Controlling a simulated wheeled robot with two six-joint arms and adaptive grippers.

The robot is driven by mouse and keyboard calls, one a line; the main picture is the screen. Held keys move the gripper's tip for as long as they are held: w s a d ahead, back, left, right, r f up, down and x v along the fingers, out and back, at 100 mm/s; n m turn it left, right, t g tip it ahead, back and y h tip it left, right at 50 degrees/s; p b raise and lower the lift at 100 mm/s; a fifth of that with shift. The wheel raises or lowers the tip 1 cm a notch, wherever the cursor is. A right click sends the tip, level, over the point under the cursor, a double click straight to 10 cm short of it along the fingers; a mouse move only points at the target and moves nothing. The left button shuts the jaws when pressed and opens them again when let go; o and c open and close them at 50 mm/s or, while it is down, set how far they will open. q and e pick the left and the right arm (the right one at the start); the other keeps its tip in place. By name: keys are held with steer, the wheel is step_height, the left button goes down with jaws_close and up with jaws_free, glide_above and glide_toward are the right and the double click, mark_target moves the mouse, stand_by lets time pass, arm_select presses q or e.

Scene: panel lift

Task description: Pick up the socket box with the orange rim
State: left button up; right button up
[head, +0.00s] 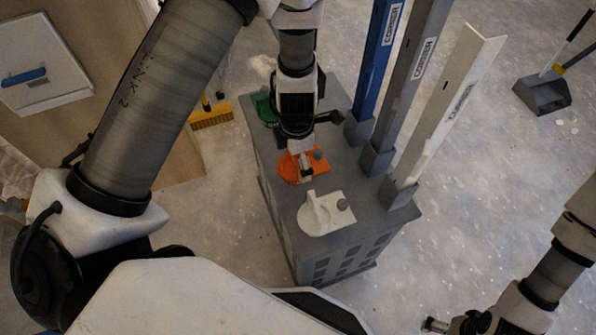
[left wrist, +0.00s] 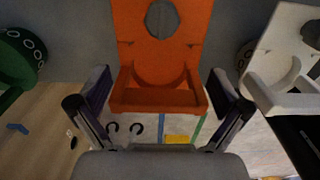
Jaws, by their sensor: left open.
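The socket box with the orange rim (head: 290,169) is on top of a grey cabinet, between a green piece and a white piece. In the left wrist view the orange piece (left wrist: 157,100) fills the middle, with a round hole in its upper part and a raised ledge nearest me. My left gripper (head: 303,152) is over it and hides part of it in the head view. Its fingers (left wrist: 160,92) are open, one on each side of the orange piece, with gaps visible. My right gripper (head: 452,325) is at the bottom right, apart from the cabinet, its fingers unclear.
The green piece (head: 264,108) and the white piece (head: 325,214) sit close on either side. Blue, grey and white upright posts (head: 448,110) stand along the right edge of the grey cabinet (head: 285,222). A dustpan (head: 543,94) lies on the open floor at right.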

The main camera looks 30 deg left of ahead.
arm_select(q)
steer(key=shift+a+f, duration=0.1)
steer(key=shift+f, duration=0.1)
steer(key=shift+c, duration=0.7)
steer(key=c, duration=1.2)
steer(key=shift+o, duration=0.2)
step_height(320, 180, up, 10)
steer(key=p, duration=0.5)
steer(key=shift+f+p, duration=0.2)
steer(key=shift+p, duration=0.1)
steer(key=shift+r, duration=0.25)
